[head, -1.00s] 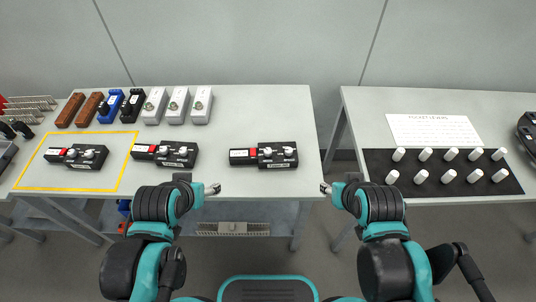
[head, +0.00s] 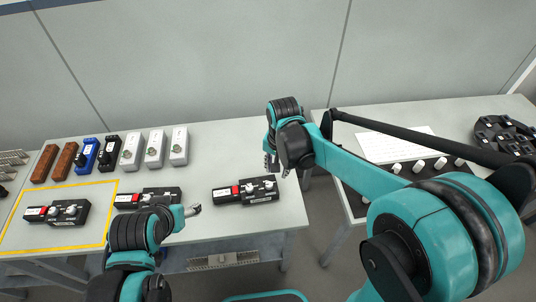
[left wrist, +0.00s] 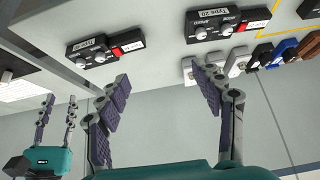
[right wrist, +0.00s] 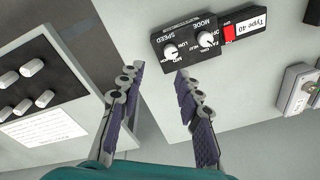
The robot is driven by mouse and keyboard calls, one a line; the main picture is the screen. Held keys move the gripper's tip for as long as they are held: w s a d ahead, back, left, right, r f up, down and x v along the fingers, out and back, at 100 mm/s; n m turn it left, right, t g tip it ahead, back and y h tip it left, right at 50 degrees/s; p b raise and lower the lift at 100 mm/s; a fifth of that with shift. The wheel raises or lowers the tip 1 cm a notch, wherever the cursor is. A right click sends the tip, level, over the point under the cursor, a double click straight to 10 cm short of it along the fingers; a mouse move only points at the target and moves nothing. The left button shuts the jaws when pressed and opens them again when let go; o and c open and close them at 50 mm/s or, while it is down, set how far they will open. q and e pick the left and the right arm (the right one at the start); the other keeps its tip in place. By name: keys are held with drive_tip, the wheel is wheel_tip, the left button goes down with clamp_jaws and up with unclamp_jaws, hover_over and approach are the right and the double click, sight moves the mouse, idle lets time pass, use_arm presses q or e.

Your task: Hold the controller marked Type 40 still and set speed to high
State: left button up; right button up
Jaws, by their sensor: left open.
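The controller marked Type 40 (right wrist: 205,38) is a black box with a red switch, a white label and two light knobs, speed (right wrist: 170,52) and mode (right wrist: 207,40). It lies on the left table; in the head view it is the rightmost controller (head: 262,196). My right gripper (right wrist: 158,75) is open and empty, its fingertips just off the speed-knob end. In the head view it hangs above and right of the box (head: 277,168). My left gripper (left wrist: 157,75) is open and empty near the table's front edge (head: 193,211). The speed setting is too small to read surely.
Two similar controllers (head: 148,198) (head: 57,213) lie to the left, one inside a yellow outline (head: 60,247). Brown, blue, black and white boxes (head: 155,149) stand behind. A gap separates the right table, holding white cylinders (head: 418,166) and a paper sheet (head: 385,147).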

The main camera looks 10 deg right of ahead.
use_arm(q)
drive_tip(key=shift+w+a+r+p, duration=0.1)
drive_tip(key=shift+w+r+p, duration=0.35)
drive_tip(key=shift+r, duration=0.3)
drive_tip(key=m+g, duration=0.7)
drive_tip(key=m, duration=1)
hover_over(228, 191)
wheel_tip(228, 191, down, 15)
drive_tip(key=shift+s+r, duration=0.1)
drive_tip(key=shift+r, duration=0.1)
drive_tip(key=shift+f, duration=4.2)
use_arm(e)
drive_tip(key=shift+w+a+f+m+g, duration=0.25)
drive_tip(key=shift+w+a+f+m, duration=0.05)
drive_tip(key=shift+w+a+f, duration=0.3)
drive_tip(key=shift+w+a+f+m+g, duration=0.25)
drive_tip(key=shift+w+a+f+m, duration=0.15)
drive_tip(key=shift+w, duration=0.3)
use_arm(q)
drive_tip(key=c, duration=1.4)
